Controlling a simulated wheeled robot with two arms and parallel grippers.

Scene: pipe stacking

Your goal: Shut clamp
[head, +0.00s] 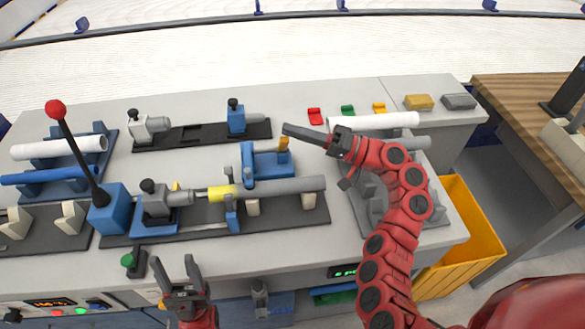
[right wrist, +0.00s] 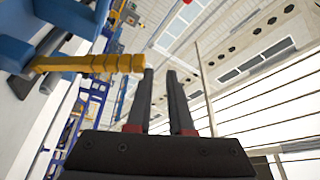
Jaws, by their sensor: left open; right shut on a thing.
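The blue clamp (head: 268,166) stands at the back edge of the middle fixture, beside a grey pipe (head: 290,186) with a yellow band. Its yellow handle (head: 284,144) sticks up at its right end. The yellow handle also shows in the right wrist view (right wrist: 100,63), left of the fingertips. My right gripper (head: 286,131) is just above and behind the handle, pointing left. Its fingers (right wrist: 160,75) are close together with a narrow gap, and I see nothing between them. Whether a finger touches the handle I cannot tell. My left gripper (head: 177,263) is open and empty at the bench's front edge.
A red-knobbed lever (head: 77,145) rises from a blue block at left. White pipes (head: 60,148) and a blue pipe lie on the left rack. Another rack with a white pipe (head: 385,121) is partly behind my right arm. A yellow bin (head: 475,225) stands at right.

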